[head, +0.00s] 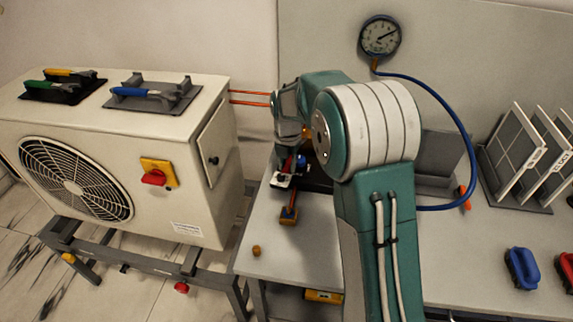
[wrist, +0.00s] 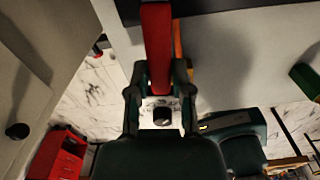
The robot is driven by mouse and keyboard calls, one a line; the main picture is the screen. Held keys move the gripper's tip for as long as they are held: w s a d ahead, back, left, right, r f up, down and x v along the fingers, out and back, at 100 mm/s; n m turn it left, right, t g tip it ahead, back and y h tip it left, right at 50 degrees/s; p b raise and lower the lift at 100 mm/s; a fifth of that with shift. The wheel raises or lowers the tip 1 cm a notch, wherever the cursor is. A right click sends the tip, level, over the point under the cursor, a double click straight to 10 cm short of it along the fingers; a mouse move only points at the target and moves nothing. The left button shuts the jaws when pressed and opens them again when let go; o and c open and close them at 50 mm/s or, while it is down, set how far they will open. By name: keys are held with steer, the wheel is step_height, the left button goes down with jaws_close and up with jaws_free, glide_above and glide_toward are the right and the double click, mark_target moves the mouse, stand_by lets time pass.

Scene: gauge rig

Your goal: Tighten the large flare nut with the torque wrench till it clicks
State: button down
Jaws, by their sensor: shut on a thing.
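My gripper (wrist: 158,78) is shut on a long red handle (wrist: 156,40) in the wrist view. The handle runs up the picture between the two fingers. I take it for the torque wrench's handle; its head is not clear to see. In the head view a thin red bar (head: 288,166) shows below my wrist, above the bench, and my fingers are largely hidden. A small brass-coloured spot (head: 307,131) shows beside my arm; I cannot tell whether it is the large flare nut. Whether the wrench touches a nut is hidden.
A white outdoor unit (head: 120,215) stands left, with tool holders on top and copper pipes (head: 250,97) running towards my arm. A gauge (head: 380,36) with a blue hose (head: 452,115) is behind. The bench front (head: 300,250) is mostly clear.

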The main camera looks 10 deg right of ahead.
steer(key=shift+w+d, duration=0.3)
steer(key=shift+w, duration=0.2)
steer(key=shift+w+d, duration=0.25)
steer(key=shift+w, duration=0.2)
steer(key=shift+w+d, duration=0.5)
steer(key=shift+w, duration=0.4)
stand_by(1.0)
steer(key=c, duration=1.3)
jaws_free()
jaws_close()
steer(key=shift+w+a+m, duration=0.95)
steer(key=shift+a+m, duration=0.3)
steer(key=shift+m, duration=0.05)
steer(key=shift+w+a+m, duration=1.25)
steer(key=shift+w+m, duration=0.2)
steer(key=shift+m, duration=0.15)
